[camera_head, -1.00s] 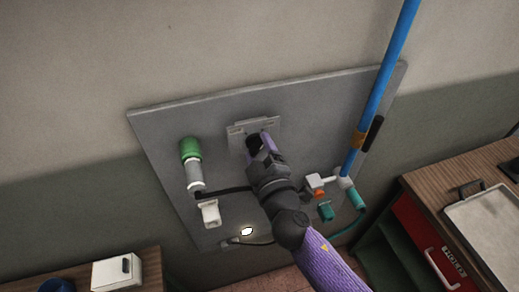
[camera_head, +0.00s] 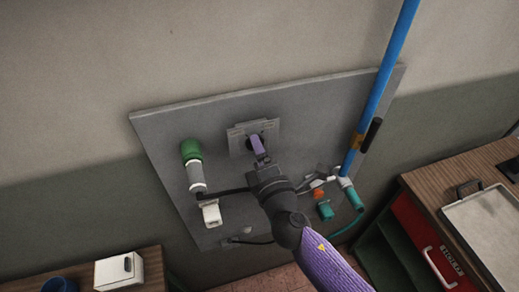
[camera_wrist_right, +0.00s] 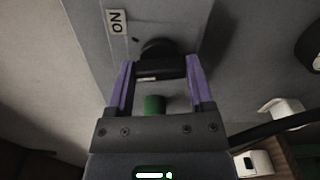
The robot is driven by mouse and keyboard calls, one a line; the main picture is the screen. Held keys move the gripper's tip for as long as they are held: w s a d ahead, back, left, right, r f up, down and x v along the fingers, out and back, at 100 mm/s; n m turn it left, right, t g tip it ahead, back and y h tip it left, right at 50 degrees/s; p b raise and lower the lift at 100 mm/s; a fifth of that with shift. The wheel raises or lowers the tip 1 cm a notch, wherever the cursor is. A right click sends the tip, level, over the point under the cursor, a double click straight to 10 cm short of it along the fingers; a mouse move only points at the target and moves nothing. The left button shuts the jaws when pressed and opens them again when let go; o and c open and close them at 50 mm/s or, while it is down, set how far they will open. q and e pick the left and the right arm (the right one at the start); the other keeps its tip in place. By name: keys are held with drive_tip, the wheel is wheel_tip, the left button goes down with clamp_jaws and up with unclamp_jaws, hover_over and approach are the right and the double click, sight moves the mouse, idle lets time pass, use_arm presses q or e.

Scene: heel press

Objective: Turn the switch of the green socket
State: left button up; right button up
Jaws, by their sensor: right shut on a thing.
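A grey plate (camera_head: 240,128) on the grey wall panel carries a black switch knob (camera_wrist_right: 162,62). The gripper partly hides the knob in the head view. A green-capped socket (camera_head: 191,151) with a pale cylinder below it is on the panel's left. A green piece (camera_wrist_right: 154,105) also shows between the fingers in the wrist view. My left gripper is out of view.
A white fitting (camera_head: 211,213) sits below the green socket. Teal and orange fittings (camera_head: 325,210) are on the panel's lower right. A blue pole (camera_head: 381,90) crosses the panel's right side. A metal tray (camera_head: 485,225) lies on the right bench; a white box (camera_head: 118,271) is lower left.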

drive_tip(key=shift+n+p, duration=0.35)
drive_tip(key=shift+n, duration=1.95)
drive_tip(key=o, duration=1.2)
drive_tip(key=shift+o, duration=0.2)
drive_tip(key=b+v, duration=0.1)
drive_tip(key=v, duration=0.9)
